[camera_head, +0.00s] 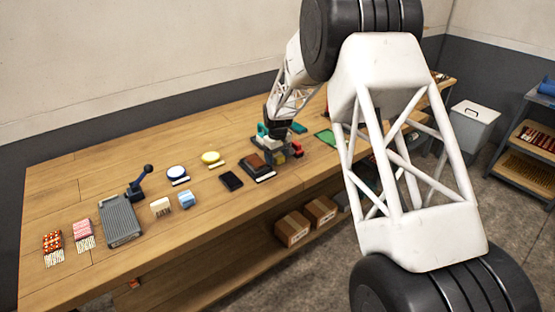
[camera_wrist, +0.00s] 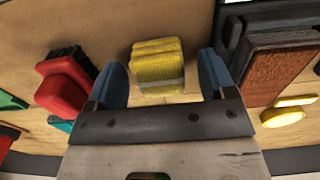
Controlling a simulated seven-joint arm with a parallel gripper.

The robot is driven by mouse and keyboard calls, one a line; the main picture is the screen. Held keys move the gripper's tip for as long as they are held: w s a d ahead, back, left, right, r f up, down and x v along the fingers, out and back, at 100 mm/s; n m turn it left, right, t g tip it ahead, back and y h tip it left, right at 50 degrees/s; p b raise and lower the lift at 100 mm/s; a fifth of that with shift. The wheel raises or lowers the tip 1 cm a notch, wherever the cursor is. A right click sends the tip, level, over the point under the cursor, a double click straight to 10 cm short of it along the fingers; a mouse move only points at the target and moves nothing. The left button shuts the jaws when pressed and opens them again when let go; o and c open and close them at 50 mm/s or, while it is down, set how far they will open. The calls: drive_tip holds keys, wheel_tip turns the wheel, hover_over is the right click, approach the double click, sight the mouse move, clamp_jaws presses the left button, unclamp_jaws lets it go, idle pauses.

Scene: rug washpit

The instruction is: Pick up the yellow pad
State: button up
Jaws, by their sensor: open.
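The yellow pad (camera_wrist: 157,66) is a ribbed, block-like yellow piece with a paler band across it, lying on the wooden bench in the wrist view. My gripper (camera_wrist: 163,80) is open, with one blue finger on each side of the pad and visible gaps between. In the head view my gripper (camera_head: 276,143) is low over the bench, and its fingers are hard to make out. I cannot tell the exact height of the fingertips.
A red item (camera_wrist: 66,83) lies close left of the pad in the wrist view; a brown block (camera_wrist: 280,65) lies close right. A round yellow item (camera_wrist: 283,117) is beyond it. The bench (camera_head: 110,172) holds several other items, including a grey washboard-like tray (camera_head: 121,221).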

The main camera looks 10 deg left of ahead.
sight(278, 155)
idle(0.6)
drive_tip(key=c, duration=1)
drive_tip(key=shift+r, duration=0.8)
wheel_tip(278, 155, up, 2)
drive_tip(key=s+d, duration=0.1)
drive_tip(key=s, duration=0.4)
drive_tip(key=s+d+r, duration=0.1)
drive_tip(key=s+d, duration=0.1)
drive_tip(key=s, duration=0.3)
drive_tip(key=s+d, duration=0.2)
drive_tip(key=s, duration=0.3)
drive_tip(key=shift+d+r, duration=0.15)
drive_tip(key=shift+d, duration=0.1)
